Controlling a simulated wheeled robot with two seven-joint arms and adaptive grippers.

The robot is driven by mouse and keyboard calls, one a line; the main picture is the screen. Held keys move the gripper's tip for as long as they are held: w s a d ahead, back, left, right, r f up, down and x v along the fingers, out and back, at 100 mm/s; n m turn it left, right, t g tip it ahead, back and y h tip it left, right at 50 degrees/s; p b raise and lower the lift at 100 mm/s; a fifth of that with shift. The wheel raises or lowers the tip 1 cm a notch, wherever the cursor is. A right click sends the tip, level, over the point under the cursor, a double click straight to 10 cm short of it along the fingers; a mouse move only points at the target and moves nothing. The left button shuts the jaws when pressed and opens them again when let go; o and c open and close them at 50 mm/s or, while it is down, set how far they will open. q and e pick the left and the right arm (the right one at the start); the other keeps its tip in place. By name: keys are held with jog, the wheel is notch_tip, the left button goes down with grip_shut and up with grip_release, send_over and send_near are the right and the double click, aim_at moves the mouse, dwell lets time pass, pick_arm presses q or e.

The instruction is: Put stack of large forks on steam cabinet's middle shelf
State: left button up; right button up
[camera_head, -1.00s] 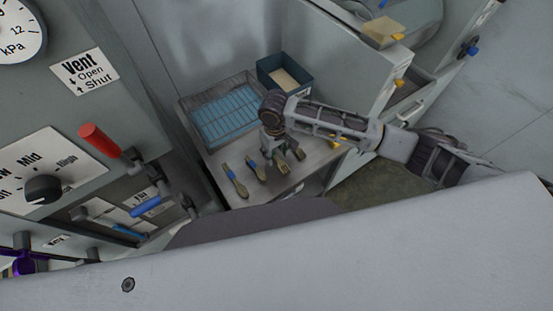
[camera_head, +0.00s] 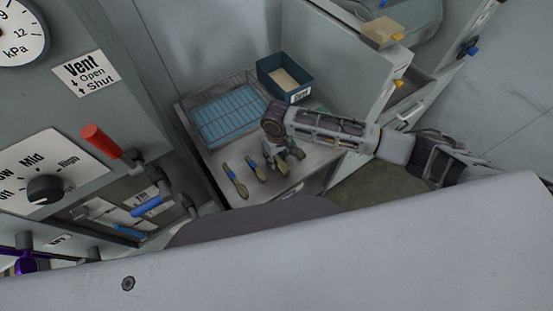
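My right gripper (camera_head: 290,158) reaches in from the right and points down at the front right of a grey work surface (camera_head: 225,160). It is at a wooden utensil stack (camera_head: 282,166), the rightmost of three, and partly covers it. I cannot tell whether its fingers are closed on the stack, or which stack is the large forks. Two more utensil stacks, a left one (camera_head: 235,180) and a middle one (camera_head: 257,169), lie to its left. The steam cabinet (camera_head: 45,120), with gauge, dial and red handle, stands at the left; its middle shelf is not visible. My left gripper is not in view.
A wire basket with a blue liner (camera_head: 228,115) and a dark blue labelled bin (camera_head: 284,76) stand behind the stacks. A grey panel (camera_head: 345,65) rises to the right. A large pale surface (camera_head: 300,255) fills the foreground.

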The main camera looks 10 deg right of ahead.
aim_at(276, 157)
grip_shut()
jog(key=shift+r, duration=0.15)
notch_tip(276, 157, up, 10)
dwell(0.7)
dwell(0.6)
jog(key=w+d+m, duration=0.3)
jog(key=d+m, duration=0.1)
jog(key=d, duration=0.8)
jog(key=shift+d, duration=0.15)
jog(key=shift+r, duration=0.1)
dwell(1.5)
